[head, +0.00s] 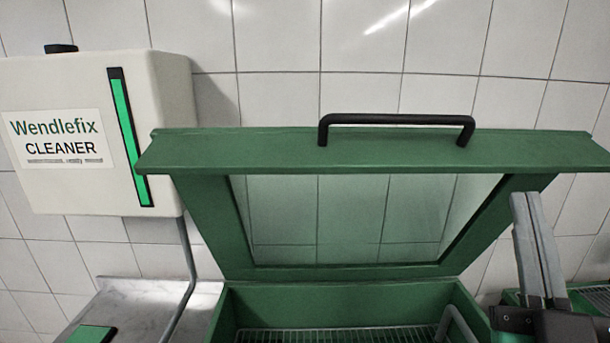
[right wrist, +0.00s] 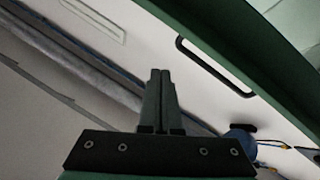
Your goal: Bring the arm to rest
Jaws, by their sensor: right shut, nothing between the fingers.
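My right gripper (head: 532,203) points upward at the right side of the head view, beside the right part of the raised green lid (head: 205,222). Its two grey fingers lie together with nothing between them. In the right wrist view the shut fingers (right wrist: 160,73) also show, with the lid's dark handle (right wrist: 215,66) beyond them to the right. I cannot tell from these views whether the gripper touches the lid. My left gripper is not in view.
The green washer bin (head: 290,292) stands open, with a wire grating (head: 335,335) inside. A white cleaner tank (head: 90,182) hangs at the left, with a grey pipe (head: 188,270) below it. Another green container (head: 585,292) is partly hidden behind my right arm. A tiled wall is behind.

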